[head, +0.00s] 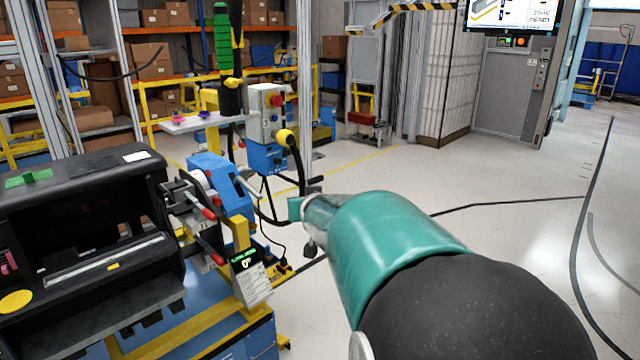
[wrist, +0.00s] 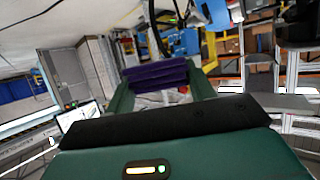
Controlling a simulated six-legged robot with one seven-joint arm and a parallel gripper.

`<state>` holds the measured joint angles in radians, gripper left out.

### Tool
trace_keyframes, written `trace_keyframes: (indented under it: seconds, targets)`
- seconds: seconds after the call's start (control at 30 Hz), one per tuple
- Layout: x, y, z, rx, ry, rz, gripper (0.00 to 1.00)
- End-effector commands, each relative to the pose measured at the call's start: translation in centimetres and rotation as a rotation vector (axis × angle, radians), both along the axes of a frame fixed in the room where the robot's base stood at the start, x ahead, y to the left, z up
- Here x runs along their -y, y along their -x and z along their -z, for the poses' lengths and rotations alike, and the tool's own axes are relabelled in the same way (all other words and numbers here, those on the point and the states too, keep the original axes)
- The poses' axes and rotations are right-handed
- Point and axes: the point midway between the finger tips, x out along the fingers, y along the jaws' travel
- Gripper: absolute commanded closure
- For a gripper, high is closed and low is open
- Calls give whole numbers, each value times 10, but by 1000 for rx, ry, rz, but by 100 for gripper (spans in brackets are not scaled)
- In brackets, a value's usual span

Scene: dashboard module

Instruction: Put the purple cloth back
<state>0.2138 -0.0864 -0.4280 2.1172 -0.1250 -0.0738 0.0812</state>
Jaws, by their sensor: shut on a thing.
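The purple cloth (wrist: 155,76) shows in the wrist view as a folded dark purple bundle between the two green fingers of my gripper (wrist: 160,84). My gripper is shut on it. Both fingers press on its ends, and the cloth spans the gap between them. In the head view my teal arm reaches forward from the lower right. The gripper end is mostly hidden behind my arm there, and I cannot make out the cloth in it.
A black dashboard module (head: 80,240) stands at the left on a blue and yellow stand. A blue clamp device (head: 222,183) is beside it. A white shelf (head: 190,124) behind holds small purple and magenta items. The floor (head: 500,230) at the right is open, with dark cables across it.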

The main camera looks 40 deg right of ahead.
Motion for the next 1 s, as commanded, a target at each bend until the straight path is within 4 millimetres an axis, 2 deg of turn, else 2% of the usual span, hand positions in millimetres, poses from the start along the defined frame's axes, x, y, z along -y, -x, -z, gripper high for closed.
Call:
trace_keyframes:
  seconds: [0.2,0.5,0.7,1.0]
  targets:
    - [-57,-49,39,-4,-1,-129,68]
    - [-148,-109,96,-5,-1,-330,68]
    - [-203,-139,133,-4,-2,-454,68]
    - [-262,-168,185,-1,-6,-587,68]
